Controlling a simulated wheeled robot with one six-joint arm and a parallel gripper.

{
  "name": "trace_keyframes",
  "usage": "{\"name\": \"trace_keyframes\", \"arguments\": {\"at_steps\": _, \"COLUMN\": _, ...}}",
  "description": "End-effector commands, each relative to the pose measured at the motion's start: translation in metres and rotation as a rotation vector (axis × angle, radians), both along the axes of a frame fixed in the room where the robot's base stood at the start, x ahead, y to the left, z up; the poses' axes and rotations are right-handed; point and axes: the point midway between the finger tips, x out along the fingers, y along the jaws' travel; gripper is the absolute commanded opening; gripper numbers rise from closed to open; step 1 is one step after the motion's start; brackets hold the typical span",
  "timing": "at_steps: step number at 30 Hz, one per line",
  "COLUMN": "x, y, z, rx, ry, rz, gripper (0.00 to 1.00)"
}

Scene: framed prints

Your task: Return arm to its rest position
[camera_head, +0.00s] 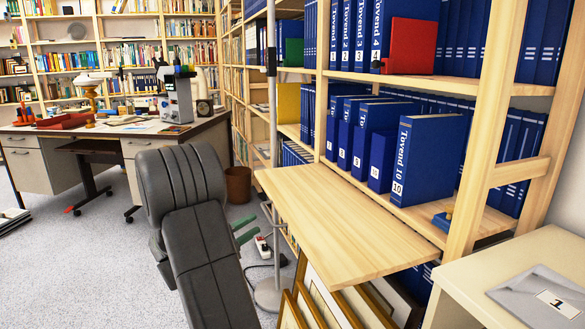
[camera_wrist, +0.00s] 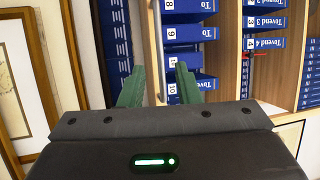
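My arm stands in the lower middle of the head view, its dark grey links bent and reaching up from the bottom edge. The green fingers of my gripper (camera_head: 246,231) show partly behind the arm, left of the wooden pull-out board (camera_head: 345,222). In the wrist view my gripper (camera_wrist: 158,82) has its two green fingers apart, with nothing between them. Blue binders and pale shelf wood show beyond the fingers, turned sideways in that view. The rest of the gripper is hidden by the arm in the head view.
Blue binders (camera_head: 424,160) fill the shelf at right. Framed prints (camera_head: 320,303) lean below the board. A grey metal stand (camera_head: 271,150) rises close by my gripper. A cream table (camera_head: 505,270) is at lower right, a desk (camera_head: 60,160) at left. Carpet at left is mostly open.

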Motion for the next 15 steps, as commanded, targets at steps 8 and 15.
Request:
{"name": "trace_keyframes", "arguments": {"at_steps": 8, "x": -0.038, "y": 0.042, "z": -0.009, "rx": -0.002, "ry": 0.002, "rz": 0.004, "gripper": 0.30}}
{"name": "trace_keyframes", "arguments": {"at_steps": 15, "x": -0.026, "y": 0.026, "z": -0.008, "rx": 0.001, "ry": -0.002, "rz": -0.005, "gripper": 0.30}}
